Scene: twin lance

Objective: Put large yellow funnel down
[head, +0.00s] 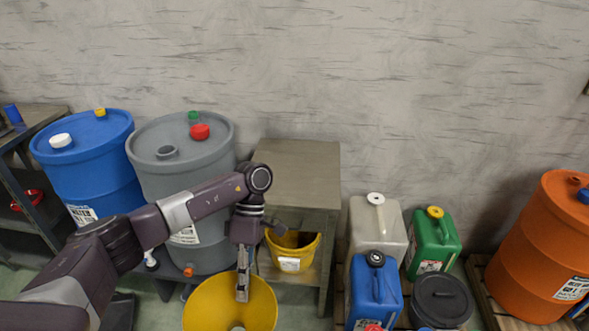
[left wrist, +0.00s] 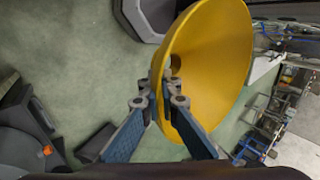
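The large yellow funnel (head: 207,304) is at the bottom of the head view, its wide mouth facing up, in front of the grey drum. My left gripper (head: 243,284) points down at the funnel's right side, with its fingers on the wall. In the left wrist view, the left gripper (left wrist: 168,92) has one finger on each side of the wall of the funnel (left wrist: 212,62), closed on it. The funnel hangs over the green floor (left wrist: 75,60). Its lower end is cut off in the head view. My right gripper is in neither view.
Behind stand a blue drum (head: 95,165) and a grey drum (head: 185,160). A metal table (head: 297,165) has a clear top and a yellow bucket (head: 291,254) on its lower shelf. Jerrycans, including a blue one (head: 374,295), and an orange drum (head: 540,250) stand to the right.

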